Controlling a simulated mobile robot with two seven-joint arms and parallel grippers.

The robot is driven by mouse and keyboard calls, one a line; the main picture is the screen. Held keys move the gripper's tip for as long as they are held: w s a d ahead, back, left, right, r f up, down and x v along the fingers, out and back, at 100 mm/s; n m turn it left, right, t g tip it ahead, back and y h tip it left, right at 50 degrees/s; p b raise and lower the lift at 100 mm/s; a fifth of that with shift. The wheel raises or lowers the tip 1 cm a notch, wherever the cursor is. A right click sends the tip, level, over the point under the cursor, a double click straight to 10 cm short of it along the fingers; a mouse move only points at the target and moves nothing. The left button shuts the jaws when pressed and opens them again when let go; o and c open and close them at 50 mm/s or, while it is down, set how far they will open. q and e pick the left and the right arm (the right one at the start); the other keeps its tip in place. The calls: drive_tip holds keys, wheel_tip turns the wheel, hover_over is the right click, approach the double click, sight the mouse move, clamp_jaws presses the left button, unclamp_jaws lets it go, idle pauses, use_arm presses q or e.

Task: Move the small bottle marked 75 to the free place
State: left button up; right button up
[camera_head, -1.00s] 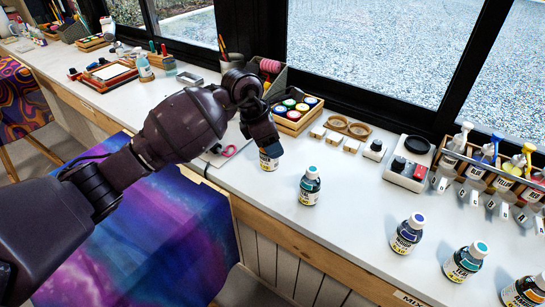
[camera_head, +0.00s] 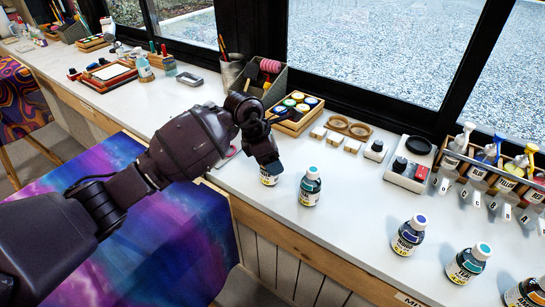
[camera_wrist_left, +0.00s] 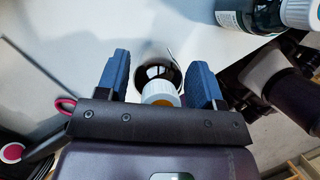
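My left gripper (camera_head: 268,166) points down over a small bottle (camera_head: 269,180) near the counter's front edge. In the left wrist view the fingers (camera_wrist_left: 158,75) sit close on either side of this dark bottle (camera_wrist_left: 157,72), which has a white and orange cap. My right gripper is not in view.
The white counter (camera_head: 350,215) is bare between the teal-capped bottle and a purple-capped bottle (camera_head: 408,236). Further right stand another teal-capped bottle (camera_head: 467,263) and an orange-labelled bottle (camera_head: 524,293). Behind are a wooden box of paint jars (camera_head: 297,112) and a pump-bottle rack (camera_head: 495,175).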

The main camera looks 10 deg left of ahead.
use_arm(q)
drive_tip(key=shift+o, duration=1.1)
drive_tip(key=shift+r, duration=0.15)
drive_tip(key=shift+p+v, duration=0.5)
drive_tip(key=shift+v, duration=5.5)
